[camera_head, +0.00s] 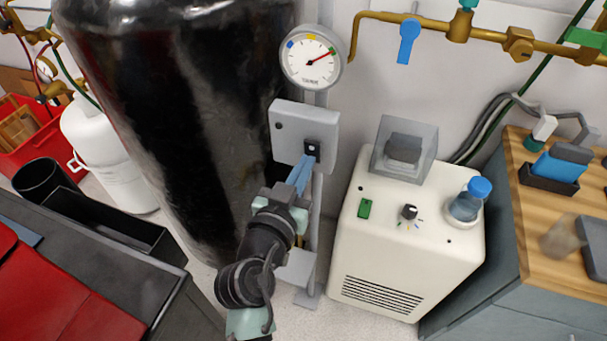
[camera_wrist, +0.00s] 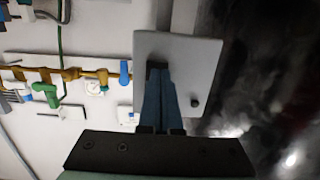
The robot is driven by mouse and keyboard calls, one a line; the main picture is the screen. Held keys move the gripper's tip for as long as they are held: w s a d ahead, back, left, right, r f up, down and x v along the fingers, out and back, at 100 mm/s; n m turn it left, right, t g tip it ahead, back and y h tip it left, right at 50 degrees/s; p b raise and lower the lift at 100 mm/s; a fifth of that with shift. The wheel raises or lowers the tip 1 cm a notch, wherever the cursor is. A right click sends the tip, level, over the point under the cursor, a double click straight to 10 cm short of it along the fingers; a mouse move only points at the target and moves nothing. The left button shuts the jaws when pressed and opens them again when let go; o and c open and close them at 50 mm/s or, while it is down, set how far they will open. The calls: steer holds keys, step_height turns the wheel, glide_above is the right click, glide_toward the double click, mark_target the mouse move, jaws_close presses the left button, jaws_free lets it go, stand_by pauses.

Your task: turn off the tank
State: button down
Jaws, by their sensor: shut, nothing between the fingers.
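The tank (camera_head: 170,110) is a large, shiny black cylinder at the left of centre in the head view. It also fills the right side of the wrist view (camera_wrist: 270,80). A grey box (camera_head: 290,125) stands on a post beside it, with a small black switch (camera_head: 312,147) on its face. My gripper (camera_head: 304,166) is shut and empty, its blue fingers pointing at the switch. In the wrist view the fingertips (camera_wrist: 158,72) overlap the switch area of the box (camera_wrist: 205,55) and partly hide it. I cannot tell whether they touch.
A round dial gauge (camera_head: 311,60) sits above the box, its red needle pointing up right. A cream machine (camera_head: 405,240) with a clear cover stands close on the right. Brass pipe (camera_head: 480,30) with a blue handle (camera_head: 408,40) runs along the wall. A white cylinder (camera_head: 108,160) is left.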

steer(key=b+v, duration=0.1)
steer(key=v, duration=1.2)
steer(key=shift+b, duration=0.3)
steer(key=shift+r, duration=0.1)
